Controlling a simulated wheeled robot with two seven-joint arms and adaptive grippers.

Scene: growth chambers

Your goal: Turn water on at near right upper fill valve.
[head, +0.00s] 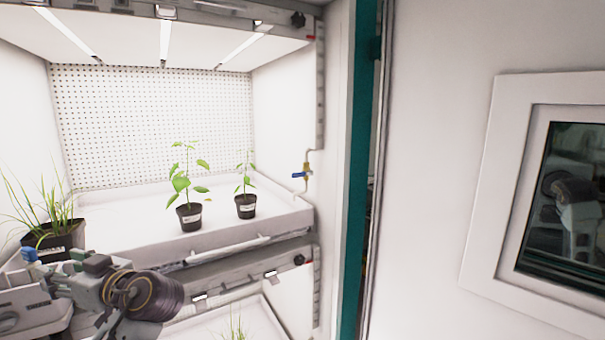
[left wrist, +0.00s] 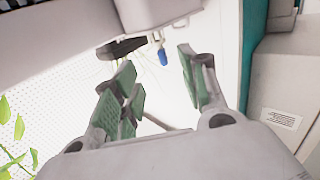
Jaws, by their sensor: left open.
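The upper fill valve (head: 302,174) has a blue handle on a brass-coloured pipe. It sits on the right side of the upper chamber, near its front edge. My left gripper (head: 85,263) is at lower left in the head view, well apart from this valve. In the left wrist view, my left gripper (left wrist: 160,85) is open and empty, with green pads on its fingers. A blue valve handle (left wrist: 163,56) shows beyond the gap between the fingers, not touched. My right gripper does not show.
Two potted plants (head: 190,216) (head: 246,206) stand on the upper tray (head: 270,222). A grassy pot (head: 52,240) is at left. A lower shelf edge (head: 235,265) lies below. A teal post (head: 352,200) and a white wall with a window (head: 562,200) are at right.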

